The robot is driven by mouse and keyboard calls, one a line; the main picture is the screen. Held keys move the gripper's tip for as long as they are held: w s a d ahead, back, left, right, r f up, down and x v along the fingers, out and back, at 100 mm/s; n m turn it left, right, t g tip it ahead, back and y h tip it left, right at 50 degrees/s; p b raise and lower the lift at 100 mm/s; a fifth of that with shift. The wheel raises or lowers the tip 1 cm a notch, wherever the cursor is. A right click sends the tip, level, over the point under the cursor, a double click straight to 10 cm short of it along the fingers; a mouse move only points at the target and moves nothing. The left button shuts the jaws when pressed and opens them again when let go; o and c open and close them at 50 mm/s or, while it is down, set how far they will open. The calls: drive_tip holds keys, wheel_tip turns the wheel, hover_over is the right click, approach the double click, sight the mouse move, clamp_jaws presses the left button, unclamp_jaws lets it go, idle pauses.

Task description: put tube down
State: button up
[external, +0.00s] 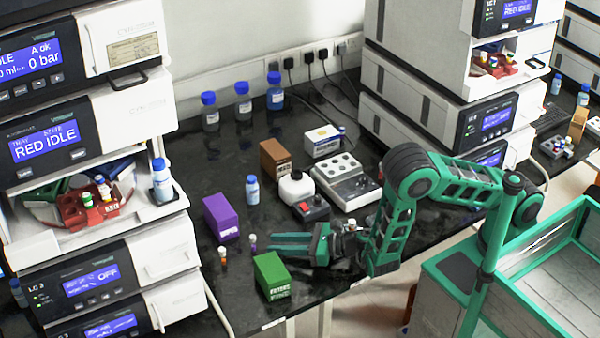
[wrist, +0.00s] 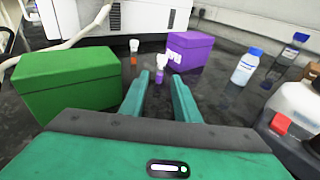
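A small tube with a purple body and a pale cap (external: 252,243) stands upright on the dark bench, left of my gripper. It also shows in the wrist view (wrist: 159,77), between and just beyond the fingertips. My gripper (external: 269,242) is low over the bench, its two green fingers apart with a gap between them. In the wrist view the gripper (wrist: 160,82) is open and empty. A second tube, with an orange body and a white cap (external: 222,256), stands farther left; the wrist view shows it as well (wrist: 134,52).
A green box (external: 271,276) stands close beside my fingers, near the bench's front edge. A purple box (external: 221,217) is behind the tubes. A white bottle (external: 297,190) and a grey block device (external: 346,183) stand behind my gripper. A red rack (external: 90,204) sits in the left instrument's tray.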

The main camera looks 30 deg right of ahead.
wheel_tip(320, 180, up, 7)
idle(0.6)
drive_tip(key=shift+w, duration=0.1)
idle(0.3)
